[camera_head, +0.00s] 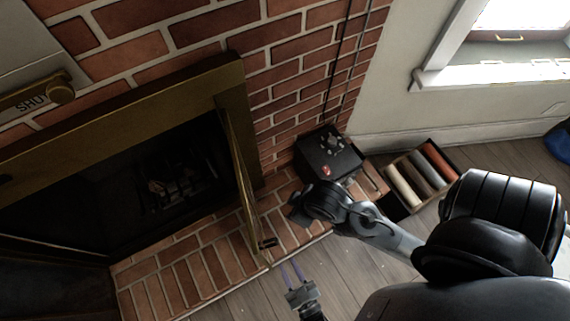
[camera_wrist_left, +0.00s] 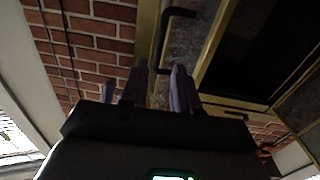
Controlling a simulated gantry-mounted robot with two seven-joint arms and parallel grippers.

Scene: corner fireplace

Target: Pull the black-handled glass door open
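The glass door (camera_head: 240,180) has a brass frame and stands swung out from the right side of the fireplace opening, seen nearly edge-on in the head view. Its black handle (camera_head: 267,243) is at the door's lower free end. My left gripper (camera_head: 291,272) is below and right of the handle in the head view, with its two pale purple fingers apart and nothing between them. In the left wrist view the fingers (camera_wrist_left: 157,87) point toward the black handle (camera_wrist_left: 166,38), which appears beyond their tips without visible contact. My right gripper is not in view.
A black box (camera_head: 328,155) stands on the brick hearth (camera_head: 190,270), right of the door. A crate (camera_head: 432,172) with coloured rolls lies on the wooden floor farther right. A brass fireplace surround (camera_head: 120,105) frames the dark opening. A dark arm of mine covers the lower right.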

